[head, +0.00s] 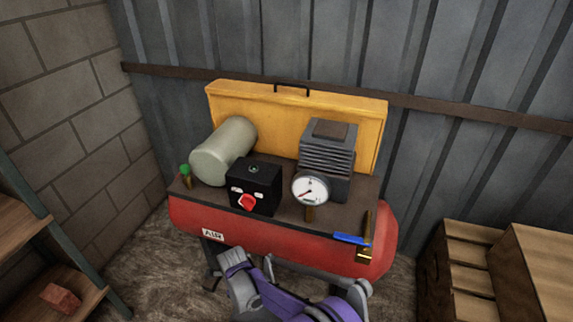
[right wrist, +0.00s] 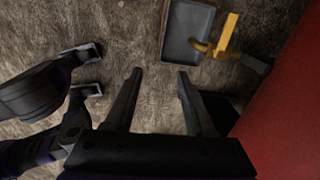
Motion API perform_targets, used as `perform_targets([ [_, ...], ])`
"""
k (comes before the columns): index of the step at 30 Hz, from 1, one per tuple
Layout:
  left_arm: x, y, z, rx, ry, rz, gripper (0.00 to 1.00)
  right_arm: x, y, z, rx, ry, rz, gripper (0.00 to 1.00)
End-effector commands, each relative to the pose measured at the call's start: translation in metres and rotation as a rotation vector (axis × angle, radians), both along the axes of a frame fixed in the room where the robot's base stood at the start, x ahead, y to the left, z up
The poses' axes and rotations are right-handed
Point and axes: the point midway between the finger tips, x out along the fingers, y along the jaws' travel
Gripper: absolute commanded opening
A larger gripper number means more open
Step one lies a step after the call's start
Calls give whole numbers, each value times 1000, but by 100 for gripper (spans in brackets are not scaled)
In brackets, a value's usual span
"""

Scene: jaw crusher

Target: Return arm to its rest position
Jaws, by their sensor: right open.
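My right gripper (right wrist: 158,73) is open in the right wrist view. Its two dark fingers are apart over the rough floor, with nothing between them. A purple and grey arm of mine (head: 285,298) shows at the bottom of the head view, in front of the red tank (head: 265,240); its gripper is hidden there. The tank's red side (right wrist: 285,110) also shows close to the right of the gripper in the right wrist view.
A grey tray (right wrist: 187,40) with a yellow part (right wrist: 228,33) beside it lies below. The compressor carries a black switch box (head: 255,187), a gauge (head: 310,190) and a blue-handled valve (head: 351,239). Shelves (head: 40,245) stand left and wooden crates (head: 465,270) right.

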Motion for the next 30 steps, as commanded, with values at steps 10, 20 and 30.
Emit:
perform_targets([
  [10, 1, 0, 0, 0, 0, 0, 0, -7, -95, 97, 8, -77, 390, 55],
  [20, 1, 0, 0, 0, 0, 0, 0, -72, -206, 183, -61, -192, 920, 55],
  [30, 1, 0, 0, 0, 0, 0, 0, -172, -284, 212, -225, -268, 1439, 55],
])
